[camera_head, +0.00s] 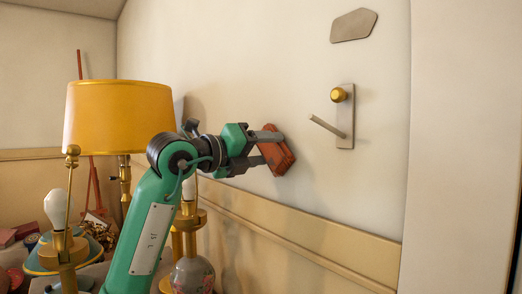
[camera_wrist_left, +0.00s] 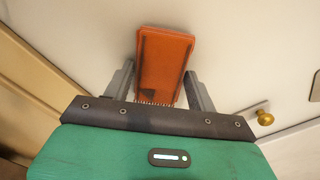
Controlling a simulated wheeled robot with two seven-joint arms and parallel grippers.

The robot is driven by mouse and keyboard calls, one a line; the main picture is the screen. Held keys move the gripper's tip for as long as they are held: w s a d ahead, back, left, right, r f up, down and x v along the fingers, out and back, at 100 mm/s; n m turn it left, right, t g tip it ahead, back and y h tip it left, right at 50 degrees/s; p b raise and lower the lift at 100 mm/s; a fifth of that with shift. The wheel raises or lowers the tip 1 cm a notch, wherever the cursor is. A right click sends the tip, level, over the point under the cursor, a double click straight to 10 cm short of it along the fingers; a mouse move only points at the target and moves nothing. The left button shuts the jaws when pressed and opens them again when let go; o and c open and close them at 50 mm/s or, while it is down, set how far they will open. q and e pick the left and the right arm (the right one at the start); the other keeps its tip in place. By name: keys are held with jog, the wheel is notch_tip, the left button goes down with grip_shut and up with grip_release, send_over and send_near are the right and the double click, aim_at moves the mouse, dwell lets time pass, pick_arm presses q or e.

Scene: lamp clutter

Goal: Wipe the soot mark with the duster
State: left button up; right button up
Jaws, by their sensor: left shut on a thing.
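The duster (camera_head: 277,152) is an orange-red block at the wall in the head view. It also shows in the wrist view (camera_wrist_left: 166,55), between the two grey fingers. My left gripper (camera_head: 267,148) is shut on the duster and holds it tilted at the pale wall. I cannot tell whether its face touches the wall. I cannot make out a soot mark in either view; the wall behind the duster is hidden. My right gripper is not in view.
A yellow-shaded lamp (camera_head: 118,118), a bare bulb (camera_head: 57,208) and a vase-based lamp (camera_head: 192,275) crowd the left. A metal plate with a brass knob and lever (camera_head: 345,118) is right of the duster. A grey plate (camera_head: 353,25) hangs above. A wooden rail (camera_head: 320,240) runs below.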

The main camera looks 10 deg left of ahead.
aim_at(280, 150)
pick_arm(q)
jog(key=shift+s+d+b, duration=0.7)
jog(key=shift+s+d, duration=0.6)
jog(key=shift+d, duration=0.25)
jog(key=shift+w+d, duration=0.1)
jog(key=shift+w+a, duration=0.65)
jog(key=shift+a, duration=0.2)
jog(key=shift+w+a, duration=0.6)
jog(key=shift+a, duration=0.2)
jog(key=shift+s+a+f+b, duration=0.15)
jog(key=shift+s+a+b, duration=0.25)
jog(key=shift+b, duration=0.3)
jog(key=shift+b+v, duration=0.8)
jog(key=shift+v, duration=1.5)
